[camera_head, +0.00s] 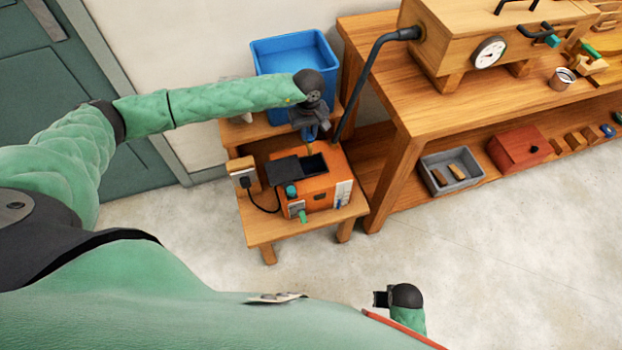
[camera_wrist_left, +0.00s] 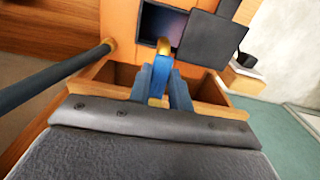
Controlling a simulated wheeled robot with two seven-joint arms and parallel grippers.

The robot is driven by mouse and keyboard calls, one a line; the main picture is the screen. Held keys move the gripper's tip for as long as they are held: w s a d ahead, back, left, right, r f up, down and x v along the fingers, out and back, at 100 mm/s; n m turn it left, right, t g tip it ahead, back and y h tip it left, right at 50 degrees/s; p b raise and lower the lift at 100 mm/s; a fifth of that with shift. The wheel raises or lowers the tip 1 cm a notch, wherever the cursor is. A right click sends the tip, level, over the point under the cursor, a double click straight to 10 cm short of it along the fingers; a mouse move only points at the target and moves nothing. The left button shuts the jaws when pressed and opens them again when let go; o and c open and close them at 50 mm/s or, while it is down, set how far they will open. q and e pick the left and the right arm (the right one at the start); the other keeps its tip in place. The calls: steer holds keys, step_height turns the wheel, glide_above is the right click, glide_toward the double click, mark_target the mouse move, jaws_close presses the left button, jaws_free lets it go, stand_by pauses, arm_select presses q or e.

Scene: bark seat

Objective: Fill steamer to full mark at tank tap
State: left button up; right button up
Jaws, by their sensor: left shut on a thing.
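The orange steamer (camera_head: 318,192) stands on the lower step of a wooden stand, its dark lid (camera_head: 283,170) open. A pale gauge strip (camera_head: 344,193) is on its right side; its level is too small to read. The blue tank (camera_head: 292,62) stands on the upper step. My left gripper (camera_head: 310,133) is shut on the blue tap handle (camera_wrist_left: 160,72), above the steamer's opening (camera_wrist_left: 160,22). The brass spout (camera_wrist_left: 163,46) points toward that opening; I cannot tell whether water runs. My right gripper (camera_head: 381,299) is low at the front, its fingers unclear.
A black hose (camera_head: 362,75) runs from the wooden steam box (camera_head: 470,40) down beside the stand. The workbench (camera_head: 385,95) is at right, with a grey tray (camera_head: 450,170) and a red box (camera_head: 518,150) on its lower shelf. The floor in front is clear.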

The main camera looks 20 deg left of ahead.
arm_select(q)
steer(key=n, duration=0.1)
steer(key=w+n+b, duration=0.1)
steer(key=n, duration=0.1)
steer(key=shift+w+d, duration=0.15)
steer(key=shift+d, duration=0.1)
steer(key=n, duration=0.2)
steer(key=w+n+b, duration=0.1)
steer(key=n, duration=0.1)
steer(key=shift+w+d, duration=0.15)
steer(key=shift+d, duration=0.05)
steer(key=n, duration=0.2)
steer(key=w+n+b, duration=0.1)
steer(key=d+n, duration=0.1)
steer(key=n, duration=0.1)
steer(key=shift+w+n+b, duration=0.3)
steer(key=shift+w+b, duration=0.1)
steer(key=shift+d, duration=0.1)
stand_by(5.8)
